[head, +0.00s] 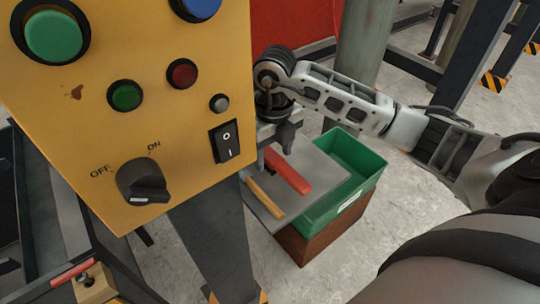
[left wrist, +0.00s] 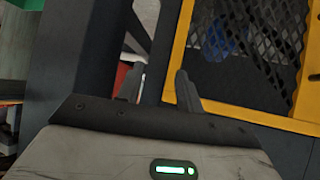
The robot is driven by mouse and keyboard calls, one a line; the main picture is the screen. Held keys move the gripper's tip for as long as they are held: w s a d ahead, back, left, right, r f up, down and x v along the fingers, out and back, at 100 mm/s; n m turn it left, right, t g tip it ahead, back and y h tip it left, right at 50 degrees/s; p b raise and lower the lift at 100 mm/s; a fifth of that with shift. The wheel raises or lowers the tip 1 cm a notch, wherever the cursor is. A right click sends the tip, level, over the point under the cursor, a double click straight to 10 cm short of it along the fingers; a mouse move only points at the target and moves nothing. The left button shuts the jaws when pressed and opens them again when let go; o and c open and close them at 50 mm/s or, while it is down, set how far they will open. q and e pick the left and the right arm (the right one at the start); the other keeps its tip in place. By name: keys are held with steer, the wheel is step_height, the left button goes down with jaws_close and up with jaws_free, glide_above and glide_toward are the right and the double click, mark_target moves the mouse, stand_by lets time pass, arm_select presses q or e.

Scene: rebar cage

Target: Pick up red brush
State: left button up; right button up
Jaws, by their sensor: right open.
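The red brush (head: 288,171) lies on a grey plate (head: 310,168) below the yellow control panel. A wooden-handled tool (head: 265,199) lies beside it on the left. My right gripper (head: 276,147) points down just above the far end of the red brush. It is open, and nothing shows held in it. Its far side is partly hidden by the panel edge, so I cannot tell if it touches the brush. In the left wrist view my left gripper (left wrist: 159,86) has its fingers apart with nothing between them.
A green bin (head: 352,160) stands right of the plate, on a brown box (head: 318,240). The yellow control panel (head: 90,120) with buttons and switches fills the upper left. A grey post (head: 365,40) stands behind. A yellow-framed mesh (left wrist: 250,50) is near my left gripper.

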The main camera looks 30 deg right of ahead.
mark_target(273, 157)
steer(key=shift+f, duration=1.1)
steer(key=c, duration=1.1)
steer(key=shift+r, duration=0.15)
step_height(273, 157, up, 10)
steer(key=shift+f+b, duration=0.1)
steer(key=shift+b, duration=0.2)
